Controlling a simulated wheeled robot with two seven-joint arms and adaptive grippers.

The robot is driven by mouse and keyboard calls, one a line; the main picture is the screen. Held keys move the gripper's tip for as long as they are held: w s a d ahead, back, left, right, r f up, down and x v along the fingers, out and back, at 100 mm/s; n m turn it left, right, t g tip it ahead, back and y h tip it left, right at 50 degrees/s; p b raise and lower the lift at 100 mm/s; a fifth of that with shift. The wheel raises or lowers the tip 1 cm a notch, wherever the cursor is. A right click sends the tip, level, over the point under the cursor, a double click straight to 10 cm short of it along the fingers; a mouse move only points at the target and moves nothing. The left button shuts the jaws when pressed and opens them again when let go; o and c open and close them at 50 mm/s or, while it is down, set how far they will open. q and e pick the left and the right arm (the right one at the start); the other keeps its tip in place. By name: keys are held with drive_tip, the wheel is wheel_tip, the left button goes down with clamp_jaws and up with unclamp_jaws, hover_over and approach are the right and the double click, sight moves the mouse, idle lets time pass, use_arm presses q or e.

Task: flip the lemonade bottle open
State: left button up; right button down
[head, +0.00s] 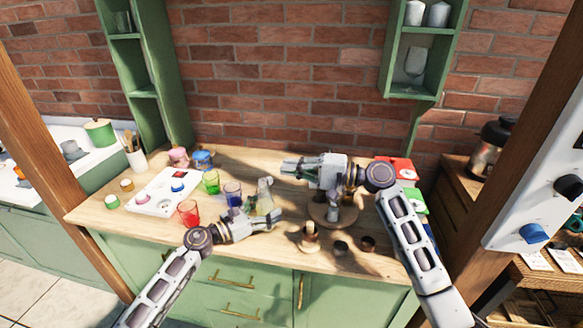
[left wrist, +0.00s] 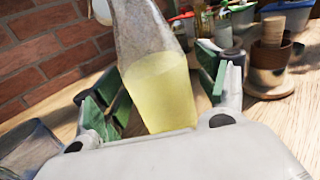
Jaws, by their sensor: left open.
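The lemonade bottle (head: 265,198) stands on the wooden table, clear glass with pale yellow lemonade in its lower part. In the left wrist view the bottle (left wrist: 158,90) rises between the two fingers, and its top is cut off by the frame edge. My left gripper (head: 276,216) is low beside the bottle; in the left wrist view its green-padded fingers (left wrist: 160,100) are apart, on either side of the glass, with gaps showing. My right gripper (head: 287,168) is higher, up and right of the bottle, pointing left. Its finger gap is too small to judge. The bottle's cap is not clear.
Red (head: 189,212), blue (head: 233,193) and green (head: 211,182) glasses stand left of the bottle. A white panel with knobs (head: 150,205) lies farther left. A round wooden board (head: 322,216) and small pots (head: 309,238) are to the right. Red and green boxes (head: 402,168) lie behind my right arm.

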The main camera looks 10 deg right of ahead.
use_arm(q)
drive_tip(key=shift+v, duration=5.95)
drive_tip(key=shift+s+f, duration=0.1)
